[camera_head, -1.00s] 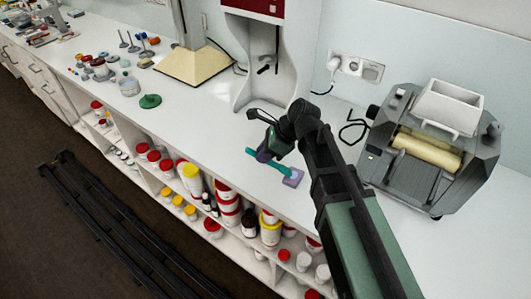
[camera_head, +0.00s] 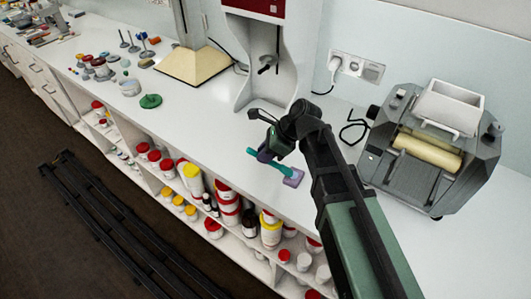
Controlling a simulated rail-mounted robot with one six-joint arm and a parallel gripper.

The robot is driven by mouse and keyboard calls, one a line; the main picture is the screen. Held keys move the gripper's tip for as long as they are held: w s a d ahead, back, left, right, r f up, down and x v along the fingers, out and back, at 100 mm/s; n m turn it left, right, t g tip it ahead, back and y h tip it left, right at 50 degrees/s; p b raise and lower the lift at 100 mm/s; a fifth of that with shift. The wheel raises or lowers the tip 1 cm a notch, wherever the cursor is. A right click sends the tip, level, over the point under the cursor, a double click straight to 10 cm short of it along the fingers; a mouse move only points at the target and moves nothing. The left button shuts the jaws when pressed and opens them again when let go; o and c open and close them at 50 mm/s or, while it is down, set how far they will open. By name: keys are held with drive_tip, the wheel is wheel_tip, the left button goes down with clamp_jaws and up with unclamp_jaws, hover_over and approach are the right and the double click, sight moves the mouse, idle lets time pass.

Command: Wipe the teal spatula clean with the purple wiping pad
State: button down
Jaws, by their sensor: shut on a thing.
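The teal spatula (camera_head: 282,169) lies slantwise near the front edge of the white bench. Its right end is over a light purple block (camera_head: 294,178) that lies on the bench. My gripper (camera_head: 266,150) is over the left part of the spatula. It is shut on a darker purple piece, which looks like the purple wiping pad (camera_head: 264,156), at the spatula's shaft. The pad hides part of the shaft, and the left end of the spatula shows beyond it. Whether the pad presses on the spatula is too small to tell.
A grey roller mill (camera_head: 432,150) stands right of my arm, with a black cable beside it. A white stand (camera_head: 262,60) is behind the gripper. A green piece (camera_head: 150,101) and several small pots are at left. Shelves of jars sit below the bench edge.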

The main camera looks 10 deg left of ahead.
drive_tip(key=shift+d, duration=0.7)
drive_tip(key=shift+a, duration=0.85)
drive_tip(key=shift+d, duration=0.1)
drive_tip(key=shift+d, duration=0.75)
drive_tip(key=shift+r, duration=0.1)
wheel_tip(320, 180, up, 6)
drive_tip(key=p, duration=0.6)
